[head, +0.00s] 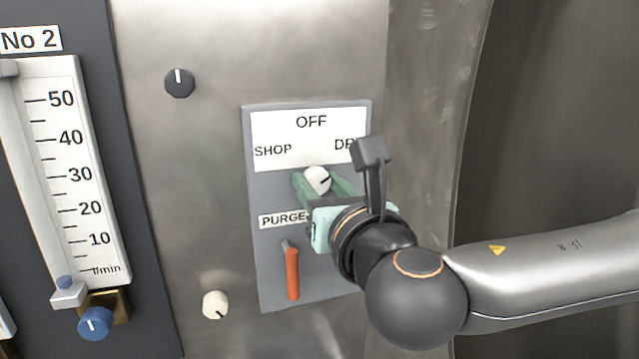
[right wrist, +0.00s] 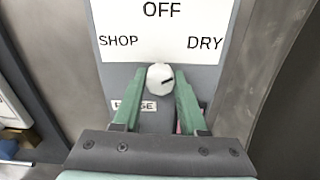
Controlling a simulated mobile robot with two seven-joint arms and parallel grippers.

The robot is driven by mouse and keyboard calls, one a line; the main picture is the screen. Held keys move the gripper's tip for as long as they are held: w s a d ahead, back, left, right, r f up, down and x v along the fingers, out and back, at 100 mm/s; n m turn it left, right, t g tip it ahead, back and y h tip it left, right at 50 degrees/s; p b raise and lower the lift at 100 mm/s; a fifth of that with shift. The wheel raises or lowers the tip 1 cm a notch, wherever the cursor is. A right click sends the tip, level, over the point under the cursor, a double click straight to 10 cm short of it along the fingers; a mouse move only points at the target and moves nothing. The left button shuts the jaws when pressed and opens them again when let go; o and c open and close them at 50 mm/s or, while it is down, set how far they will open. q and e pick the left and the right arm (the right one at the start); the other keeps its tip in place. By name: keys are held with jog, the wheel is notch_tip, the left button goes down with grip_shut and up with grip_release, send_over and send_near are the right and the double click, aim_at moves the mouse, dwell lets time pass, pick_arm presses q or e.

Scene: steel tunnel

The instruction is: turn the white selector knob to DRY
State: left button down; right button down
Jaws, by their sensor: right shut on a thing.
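The white selector knob (head: 317,180) sits on a grey panel (head: 262,190) below a white label reading SHOP, OFF and DRY (head: 309,137). A short dark mark on the knob points up and to the right, toward the DRY side. My right gripper (head: 318,182) has its green fingers on either side of the knob and is shut on it. In the right wrist view, the knob (right wrist: 160,77) shows between the fingertips, its dark mark pointing right and slightly up, toward DRY (right wrist: 205,43). In the head view my wrist camera hides part of the word DRY. My left gripper is not in view.
An orange-red lever (head: 291,272) hangs under the PURGE label (head: 284,219), just below my right gripper. A black knob (head: 179,82) and a cream knob (head: 215,305) are on the steel wall to the left. A flow gauge (head: 70,170) with a blue knob (head: 95,323) is further left.

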jog(key=shift+f+m+b, duration=0.15)
jog(key=shift+m+b, duration=0.65)
jog(key=shift+m, duration=0.1)
jog(key=m+b, duration=0.2)
jog(key=m, duration=0.1)
jog(key=shift+m, duration=0.3)
jog(key=m+b, duration=0.1)
jog(key=m, duration=0.2)
jog(key=shift+b, duration=0.35)
jog(key=shift+m+b, duration=0.5)
jog(key=shift+m, duration=1.2)
jog(key=shift+r, duration=0.2)
jog(key=shift+c, duration=2.2)
grip_release()
